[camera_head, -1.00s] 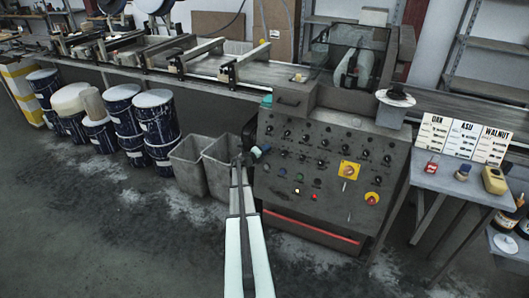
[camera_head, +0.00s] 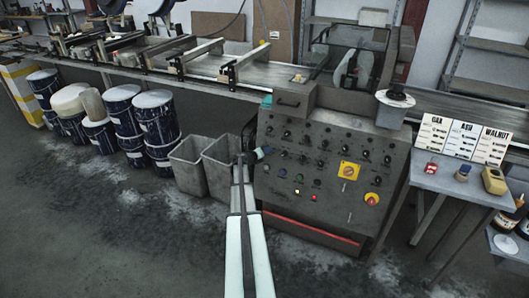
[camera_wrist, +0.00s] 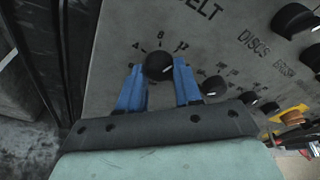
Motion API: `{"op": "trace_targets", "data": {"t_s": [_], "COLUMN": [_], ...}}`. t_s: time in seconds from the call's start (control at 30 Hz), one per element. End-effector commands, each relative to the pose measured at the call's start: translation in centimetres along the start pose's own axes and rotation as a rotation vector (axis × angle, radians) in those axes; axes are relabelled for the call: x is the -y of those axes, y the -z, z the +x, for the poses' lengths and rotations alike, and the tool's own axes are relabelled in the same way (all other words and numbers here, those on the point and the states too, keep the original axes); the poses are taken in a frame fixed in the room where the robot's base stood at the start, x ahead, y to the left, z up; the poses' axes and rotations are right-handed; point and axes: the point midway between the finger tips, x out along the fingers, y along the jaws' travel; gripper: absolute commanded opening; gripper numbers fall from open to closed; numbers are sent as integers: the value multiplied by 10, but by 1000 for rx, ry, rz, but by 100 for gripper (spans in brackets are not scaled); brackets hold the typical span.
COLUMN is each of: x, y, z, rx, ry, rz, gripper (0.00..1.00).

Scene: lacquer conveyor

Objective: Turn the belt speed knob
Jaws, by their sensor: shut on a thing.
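The belt speed knob (camera_wrist: 159,66) is a round black knob on the grey panel, under the lettering BELT, with the marks 4, 8 and 12 around it in the wrist view. My gripper (camera_wrist: 160,75) has one blue finger on each side of the knob and is shut on it. In the head view my gripper (camera_head: 260,154) reaches the left edge of the control panel (camera_head: 330,200), and the knob is hidden there. A pale mark shows on the knob, but its exact reading is hard to tell.
More black knobs sit close to the right, including one by the lettering DISCS (camera_wrist: 214,86). The panel also carries a red and yellow stop button (camera_head: 372,199) and a yellow switch plate (camera_head: 348,171). Grey bins (camera_head: 188,166) stand left of the panel.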

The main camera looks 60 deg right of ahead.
Motion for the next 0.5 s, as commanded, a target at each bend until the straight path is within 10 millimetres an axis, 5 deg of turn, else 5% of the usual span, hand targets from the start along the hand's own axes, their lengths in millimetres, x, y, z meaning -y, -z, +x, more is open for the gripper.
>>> {"op": "trace_targets", "data": {"t_s": [0.3,0.33,0.5], "x": [0,0,0], "y": [0,0,0], "z": [0,0,0], "rx": [0,0,0], "ry": [1,1,0], "rz": [0,0,0], "gripper": [4,37,53]}}
